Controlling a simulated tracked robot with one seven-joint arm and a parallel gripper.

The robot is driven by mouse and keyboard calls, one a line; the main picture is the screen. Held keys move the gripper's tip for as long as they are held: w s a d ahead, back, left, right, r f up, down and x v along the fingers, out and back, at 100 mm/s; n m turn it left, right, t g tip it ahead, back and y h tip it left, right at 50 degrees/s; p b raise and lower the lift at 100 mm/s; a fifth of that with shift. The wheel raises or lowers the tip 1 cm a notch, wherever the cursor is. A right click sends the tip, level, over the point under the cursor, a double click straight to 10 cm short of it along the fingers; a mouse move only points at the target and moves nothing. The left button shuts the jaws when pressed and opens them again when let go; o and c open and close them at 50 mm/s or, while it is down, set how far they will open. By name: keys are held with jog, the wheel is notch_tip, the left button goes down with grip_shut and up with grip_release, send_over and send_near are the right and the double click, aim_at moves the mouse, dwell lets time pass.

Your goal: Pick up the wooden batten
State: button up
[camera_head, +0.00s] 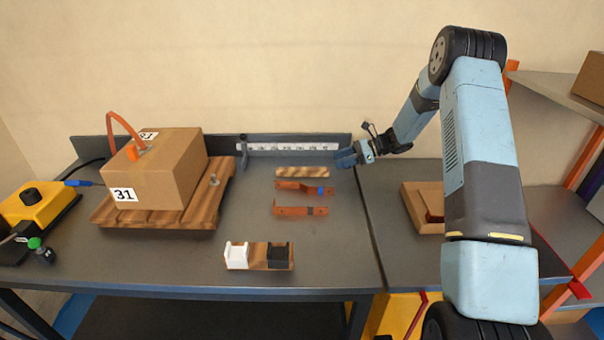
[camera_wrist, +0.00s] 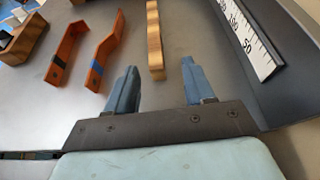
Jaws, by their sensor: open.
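The wooden batten (camera_head: 302,172) is a short light-brown strip with darker stripes. It lies on the grey workbench below the ruler in the head view. In the wrist view the batten (camera_wrist: 154,40) stretches from the top edge down toward the gap between my fingers. My gripper (camera_head: 347,158) is just to the right of the batten's right end in the head view. In the wrist view my gripper (camera_wrist: 157,85) is open, with its two blue fingers apart and nothing between them. The batten's near end lies just beyond the fingertips, between their lines.
Two copper bars, one with blue tape (camera_head: 304,188) and one with dark tape (camera_head: 300,211), lie below the batten. A ruler (camera_head: 290,147) runs along the back. A box marked 31 (camera_head: 160,170) stands left on a wooden base. A wooden block with white and black holders (camera_head: 258,257) sits in front.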

aim_at(316, 168)
jog(key=x, duration=0.4)
jog(key=shift+s+x, duration=0.25)
jog(key=shift+x, duration=1.15)
jog(key=shift+s+x, duration=0.2)
jog(key=shift+x, duration=1.15)
jog(key=shift+c, duration=0.2)
grip_shut()
jog(key=shift+r, duration=0.1)
